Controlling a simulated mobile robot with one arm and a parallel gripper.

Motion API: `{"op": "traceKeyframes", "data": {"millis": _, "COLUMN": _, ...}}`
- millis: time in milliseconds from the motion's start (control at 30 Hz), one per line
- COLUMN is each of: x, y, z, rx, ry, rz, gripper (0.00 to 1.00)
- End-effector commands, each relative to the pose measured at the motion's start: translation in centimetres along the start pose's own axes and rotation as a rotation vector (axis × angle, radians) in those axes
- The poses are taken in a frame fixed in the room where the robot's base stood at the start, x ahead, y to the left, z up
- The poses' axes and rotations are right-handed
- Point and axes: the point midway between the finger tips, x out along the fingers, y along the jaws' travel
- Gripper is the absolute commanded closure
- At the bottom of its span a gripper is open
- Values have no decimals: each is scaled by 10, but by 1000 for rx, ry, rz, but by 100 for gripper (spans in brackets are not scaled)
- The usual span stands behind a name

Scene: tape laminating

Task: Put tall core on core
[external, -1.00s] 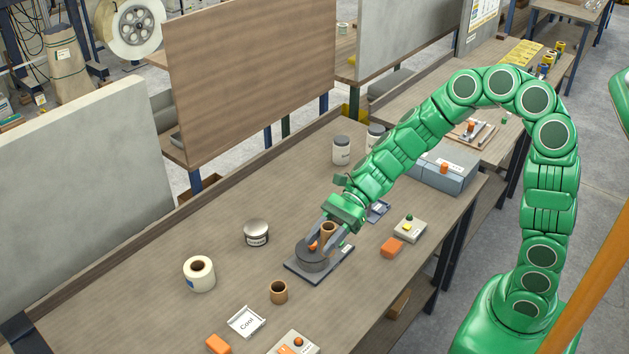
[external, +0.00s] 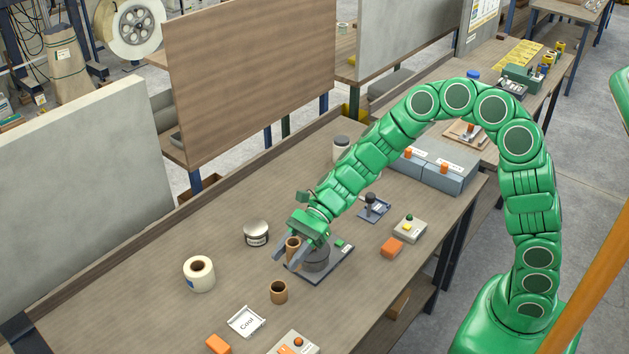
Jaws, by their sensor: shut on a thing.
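My gripper (external: 285,258) is shut on the tall core (external: 292,245), a brown cardboard tube held upright between the two grey fingers. The tall core is in front of the dark round fixture (external: 316,260) on its grey plate, at the fixture's left side in the picture. The other core (external: 278,292), a shorter brown tube, stands upright on the table a little below and left of the gripper. The tall core and the short core are apart. How high the tall core is above the table is hard to tell.
A white label tray (external: 246,321) and an orange block (external: 218,344) lie near the front. A control box (external: 410,228) and another orange block (external: 392,248) lie to the right.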

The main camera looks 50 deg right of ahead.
Motion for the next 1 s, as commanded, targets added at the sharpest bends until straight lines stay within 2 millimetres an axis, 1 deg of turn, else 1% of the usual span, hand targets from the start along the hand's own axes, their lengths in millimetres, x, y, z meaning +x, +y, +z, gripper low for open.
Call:
{"op": "traceKeyframes", "data": {"millis": 33, "x": 5, "y": -4, "z": -5, "rx": 3, "ry": 1, "rz": 1, "gripper": 87}}
{"op": "traceKeyframes", "data": {"millis": 300, "x": 26, "y": -21, "z": -26, "rx": 4, "ry": 2, "rz": 2, "gripper": 87}}
{"op": "traceKeyframes", "data": {"millis": 500, "x": 36, "y": -32, "z": -35, "rx": 1, "ry": 1, "rz": 0, "gripper": 87}}
{"op": "traceKeyframes", "data": {"millis": 833, "x": 44, "y": -39, "z": -43, "rx": 1, "ry": 2, "rz": -1, "gripper": 87}}
{"op": "traceKeyframes", "data": {"millis": 1000, "x": 52, "y": -39, "z": -64, "rx": 4, "ry": 2, "rz": 0, "gripper": 87}}
